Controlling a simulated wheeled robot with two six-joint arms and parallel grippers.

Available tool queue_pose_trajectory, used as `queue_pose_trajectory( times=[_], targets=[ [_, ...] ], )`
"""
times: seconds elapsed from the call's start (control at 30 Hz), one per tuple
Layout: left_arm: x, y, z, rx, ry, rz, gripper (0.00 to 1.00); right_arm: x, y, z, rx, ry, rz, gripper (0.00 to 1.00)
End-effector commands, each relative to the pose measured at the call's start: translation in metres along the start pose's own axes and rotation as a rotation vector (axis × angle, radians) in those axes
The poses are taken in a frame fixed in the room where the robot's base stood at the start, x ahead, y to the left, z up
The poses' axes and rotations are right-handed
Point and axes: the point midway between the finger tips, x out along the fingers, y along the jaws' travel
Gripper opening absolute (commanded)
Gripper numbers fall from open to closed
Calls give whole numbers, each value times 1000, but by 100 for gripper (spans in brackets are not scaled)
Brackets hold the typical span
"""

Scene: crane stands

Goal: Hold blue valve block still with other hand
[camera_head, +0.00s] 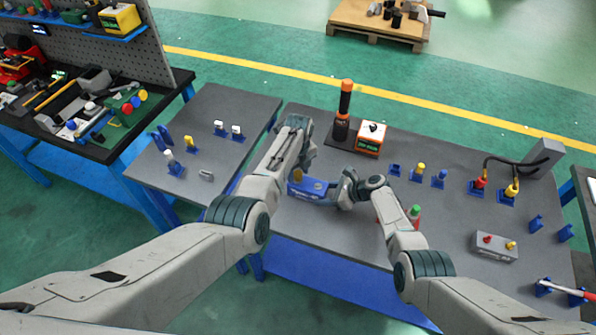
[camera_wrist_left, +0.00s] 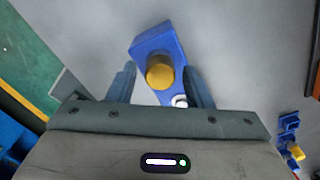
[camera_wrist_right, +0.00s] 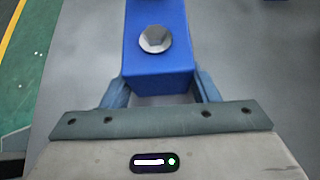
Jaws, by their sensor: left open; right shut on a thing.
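The blue valve block (camera_head: 312,188) lies on the grey table in the head view, with a yellow knob on its left part. My left gripper (camera_wrist_left: 160,90) is open, its fingers on either side of the block's end with the yellow knob (camera_wrist_left: 160,71); I cannot tell whether they touch it.
A black-and-orange tool (camera_head: 343,112) and an orange-and-white box (camera_head: 370,138) stand behind the block. A green-topped item (camera_head: 414,211) is close to my right arm.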

Motion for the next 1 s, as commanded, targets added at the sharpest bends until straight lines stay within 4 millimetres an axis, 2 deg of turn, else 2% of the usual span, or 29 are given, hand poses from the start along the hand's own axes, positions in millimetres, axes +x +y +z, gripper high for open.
queue_pose_trajectory(
  times=[0.13, 0.33, 0.57, 0.83, 1.0],
  targets=[
    [0, 0, 0, -106, 0, 0, 46, 0, 0, 0, 0, 0, 0, 24],
    [0, 0, 0, -355, 0, 0, 46, 0, 0, 0, 0, 0, 0, 24],
    [0, 0, 0, -473, 0, 0, 46, 0, 0, 0, 0, 0, 0, 24],
    [0, 0, 0, -785, 0, 0, 46, 0, 0, 0, 0, 0, 0, 24],
    [0, 0, 0, -892, 0, 0, 46, 0, 0, 0, 0, 0, 0, 24]
  ],
)
